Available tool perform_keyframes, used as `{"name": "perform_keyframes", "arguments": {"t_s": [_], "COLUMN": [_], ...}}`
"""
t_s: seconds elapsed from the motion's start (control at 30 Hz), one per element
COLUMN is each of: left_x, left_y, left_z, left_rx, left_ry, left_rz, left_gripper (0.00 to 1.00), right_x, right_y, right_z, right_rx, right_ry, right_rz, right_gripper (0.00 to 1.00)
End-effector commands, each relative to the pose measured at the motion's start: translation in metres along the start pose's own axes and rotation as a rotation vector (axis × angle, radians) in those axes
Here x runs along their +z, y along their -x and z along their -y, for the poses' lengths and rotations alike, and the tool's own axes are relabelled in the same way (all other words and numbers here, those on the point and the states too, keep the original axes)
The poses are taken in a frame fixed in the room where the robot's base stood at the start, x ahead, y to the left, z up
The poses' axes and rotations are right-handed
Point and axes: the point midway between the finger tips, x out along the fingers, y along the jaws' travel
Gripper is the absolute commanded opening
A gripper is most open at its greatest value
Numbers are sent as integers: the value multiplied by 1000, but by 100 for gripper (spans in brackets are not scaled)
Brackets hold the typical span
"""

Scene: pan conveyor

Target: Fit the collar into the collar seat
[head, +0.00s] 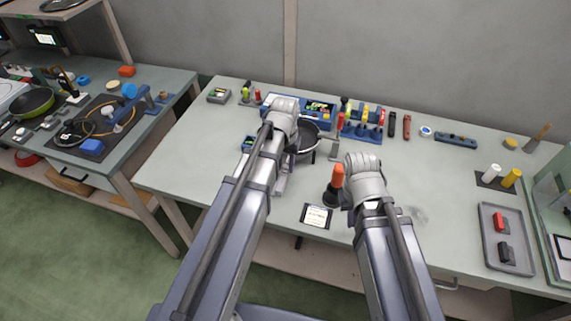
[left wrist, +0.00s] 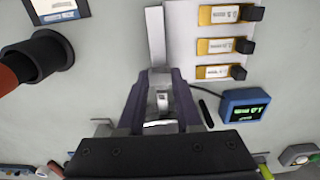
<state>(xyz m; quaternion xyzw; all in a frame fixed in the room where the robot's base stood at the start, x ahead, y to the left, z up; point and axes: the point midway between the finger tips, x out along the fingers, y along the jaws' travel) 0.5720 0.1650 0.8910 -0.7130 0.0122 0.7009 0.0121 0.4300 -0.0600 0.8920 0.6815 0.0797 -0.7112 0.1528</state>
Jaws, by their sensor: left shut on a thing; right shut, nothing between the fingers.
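My left gripper (left wrist: 160,108) is shut on a small pale metallic piece (left wrist: 162,100). Its fingers cover most of it, so I cannot tell whether it is the collar. In the head view my left arm hides the fingertips and whatever is below them. A flat grey metal bar (left wrist: 155,35) lies beyond the fingertips in the left wrist view. My right gripper (head: 348,204) is shut and empty, low over the table beside a black cup (head: 331,197) with an orange-handled tool (head: 337,176). I cannot make out the collar seat for certain.
A white board with yellow labelled pieces (left wrist: 190,65) and a small blue display (left wrist: 255,105) are close to my left gripper. A grey tray (head: 507,263) is at right.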

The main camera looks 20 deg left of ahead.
Motion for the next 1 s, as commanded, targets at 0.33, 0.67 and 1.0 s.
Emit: {"name": "perform_keyframes", "arguments": {"t_s": [0.33,0.67,1.0], "left_x": [0,-5,-13], "left_y": [0,0,0], "left_z": [0,0,0], "left_rx": [0,0,0], "left_ry": [0,0,0], "left_rz": [0,0,0], "left_gripper": [0,0,0], "right_x": [0,0,0], "right_y": [0,0,0], "right_z": [0,0,0], "right_rx": [0,0,0], "right_ry": [0,0,0], "right_rz": [0,0,0], "right_gripper": [0,0,0]}}
